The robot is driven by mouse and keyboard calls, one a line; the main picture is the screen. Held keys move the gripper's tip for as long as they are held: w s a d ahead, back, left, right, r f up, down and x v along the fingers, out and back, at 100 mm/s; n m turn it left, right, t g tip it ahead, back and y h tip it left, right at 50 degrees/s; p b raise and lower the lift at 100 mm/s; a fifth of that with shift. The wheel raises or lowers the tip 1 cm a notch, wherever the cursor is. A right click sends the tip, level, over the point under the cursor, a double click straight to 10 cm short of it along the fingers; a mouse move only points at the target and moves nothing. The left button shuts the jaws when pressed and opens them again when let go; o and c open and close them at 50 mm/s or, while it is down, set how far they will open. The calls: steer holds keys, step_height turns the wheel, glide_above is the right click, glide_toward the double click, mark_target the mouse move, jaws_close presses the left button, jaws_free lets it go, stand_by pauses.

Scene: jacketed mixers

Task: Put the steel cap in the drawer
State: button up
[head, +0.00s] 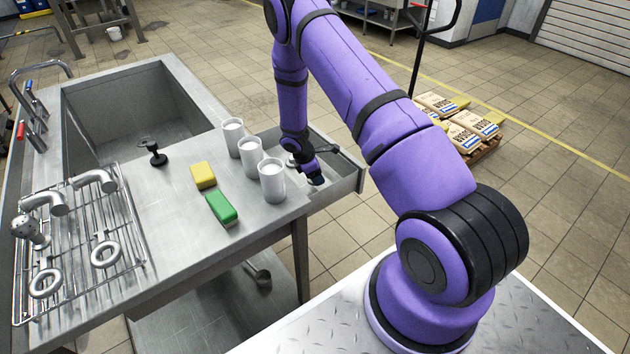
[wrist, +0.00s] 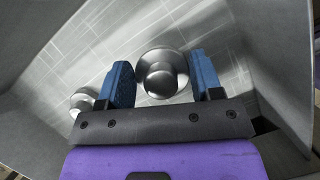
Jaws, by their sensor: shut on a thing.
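My gripper (head: 312,176) reaches down into the open drawer (head: 350,181) at the right end of the steel counter. In the wrist view its two blue fingers (wrist: 162,82) are shut on a round steel cap (wrist: 162,73) with a knob on top. The cap is over the drawer floor; I cannot tell whether it touches it. A second, smaller-looking round steel piece (wrist: 82,101) lies in the drawer to the left. In the head view the gripper hides most of the held cap.
Several white cups (head: 272,181) stand along the counter edge beside the drawer. A yellow sponge (head: 203,175), a green sponge (head: 221,210) and a black-handled stopper (head: 153,153) lie left of them. A wire rack (head: 75,255) with steel fittings and a sink (head: 130,115) are further left.

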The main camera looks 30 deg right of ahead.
steer(key=shift+f, duration=1.6)
steer(key=shift+f, duration=0.1)
steer(key=o, duration=1)
